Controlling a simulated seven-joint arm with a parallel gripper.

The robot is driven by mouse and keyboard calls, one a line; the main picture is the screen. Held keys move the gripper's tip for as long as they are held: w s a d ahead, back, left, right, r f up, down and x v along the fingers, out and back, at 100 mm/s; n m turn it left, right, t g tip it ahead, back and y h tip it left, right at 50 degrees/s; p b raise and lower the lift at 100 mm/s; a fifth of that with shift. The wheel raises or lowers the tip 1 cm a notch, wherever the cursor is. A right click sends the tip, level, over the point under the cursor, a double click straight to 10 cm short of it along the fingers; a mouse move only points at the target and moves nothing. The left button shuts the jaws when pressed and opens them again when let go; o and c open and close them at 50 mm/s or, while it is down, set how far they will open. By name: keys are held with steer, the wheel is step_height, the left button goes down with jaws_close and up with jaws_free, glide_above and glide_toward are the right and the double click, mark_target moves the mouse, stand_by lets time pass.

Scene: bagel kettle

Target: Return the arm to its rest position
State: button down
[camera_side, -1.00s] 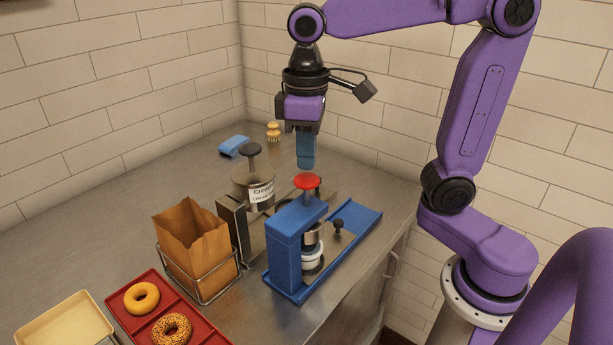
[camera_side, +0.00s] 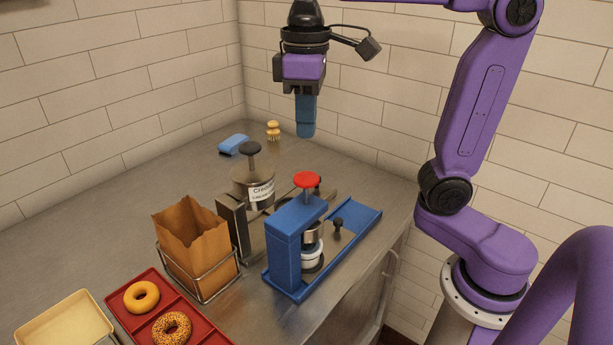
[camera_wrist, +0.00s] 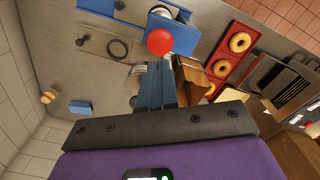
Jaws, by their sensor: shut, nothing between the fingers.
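My gripper (camera_side: 306,133) is up in the air above the counter, pointing down, with its blue fingers together and nothing between them. In the side view it hangs above the red knob (camera_side: 306,180) of the blue press (camera_side: 285,245), clear of it. In the wrist view the shut fingers (camera_wrist: 156,70) reach toward the red knob (camera_wrist: 159,41), which lies beyond the tips.
A labelled canister (camera_side: 256,188) with a black knob stands behind the press. A paper bag (camera_side: 193,240) sits in a wire holder. A red tray (camera_side: 158,278) holds bagels, with a cream tray (camera_side: 65,322) beside it. A blue sponge (camera_side: 233,144) and a brush (camera_side: 273,131) lie at the back.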

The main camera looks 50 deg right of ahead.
steer(key=s+d+f+n, duration=0.2)
steer(key=s+f+n, duration=0.1)
steer(key=s+f, duration=0.5)
steer(key=s+d+f+n, duration=0.3)
steer(key=s+f, duration=0.5)
steer(key=shift+d+f+n, duration=0.3)
steer(key=shift+d+f, duration=0.05)
